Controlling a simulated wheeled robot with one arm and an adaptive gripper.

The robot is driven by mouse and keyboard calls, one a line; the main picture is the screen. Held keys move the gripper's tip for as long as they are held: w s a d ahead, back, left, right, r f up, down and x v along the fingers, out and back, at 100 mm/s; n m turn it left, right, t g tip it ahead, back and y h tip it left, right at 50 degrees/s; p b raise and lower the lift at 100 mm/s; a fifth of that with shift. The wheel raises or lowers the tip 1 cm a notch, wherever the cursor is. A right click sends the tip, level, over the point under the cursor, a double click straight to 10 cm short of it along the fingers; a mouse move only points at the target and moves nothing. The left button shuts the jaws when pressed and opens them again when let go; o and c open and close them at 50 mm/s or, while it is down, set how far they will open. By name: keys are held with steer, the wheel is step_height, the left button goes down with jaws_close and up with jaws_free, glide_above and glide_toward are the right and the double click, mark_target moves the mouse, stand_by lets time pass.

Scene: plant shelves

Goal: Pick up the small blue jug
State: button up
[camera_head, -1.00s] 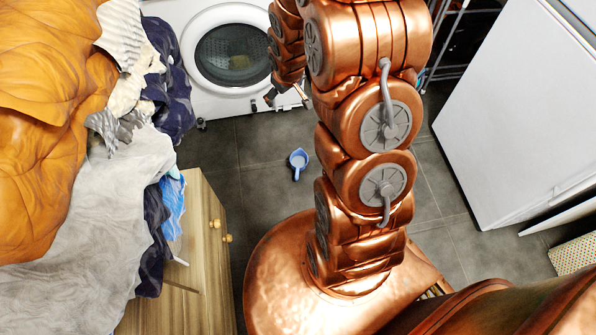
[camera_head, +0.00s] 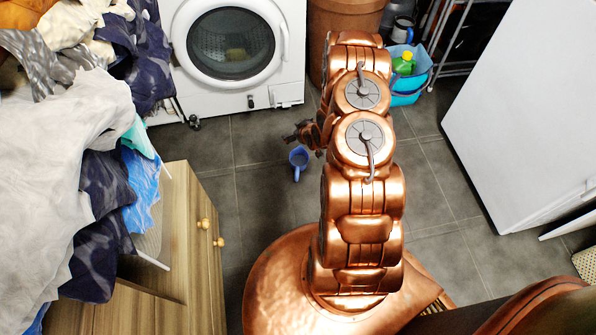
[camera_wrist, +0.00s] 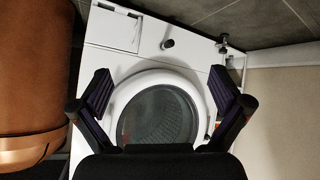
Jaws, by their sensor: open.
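The small blue jug (camera_head: 299,159) stands on the dark tiled floor in the head view, with its handle toward the bottom of the picture. My gripper (camera_head: 290,136) is just above it in that view, near the jug's upper edge; I cannot tell the height gap. In the wrist view my gripper (camera_wrist: 168,100) shows its two dark fingers spread wide, with nothing between them but the washing machine behind. The jug is not visible in the wrist view.
A white washing machine (camera_head: 236,85) stands at the back; it fills the wrist view too (camera_wrist: 130,75). A wooden cabinet (camera_head: 187,220) with piled clothes (camera_head: 60,130) is at left. A white appliance (camera_head: 530,110) is at right. A turquoise tub (camera_head: 408,98) and brown bin (camera_head: 330,22) stand behind my arm.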

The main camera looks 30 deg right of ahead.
mark_target(295, 153)
steer(key=shift+s+f+m+t+h+b, duration=0.45)
steer(key=shift+s+f+t+b, duration=0.85)
steer(key=shift+f, duration=3.1)
steer(key=shift+s+f+m+t+h+b, duration=0.45)
steer(key=shift+s+f+b, duration=1.55)
steer(key=shift+f, duration=2.35)
steer(key=shift+r+b+x, duration=0.2)
steer(key=shift+b+x, duration=1.85)
steer(key=shift+x, duration=1.85)
steer(key=shift+a, duration=0.2)
steer(key=c, duration=1.3)
steer(key=shift+r, duration=0.3)
steer(key=shift+c, duration=0.2)
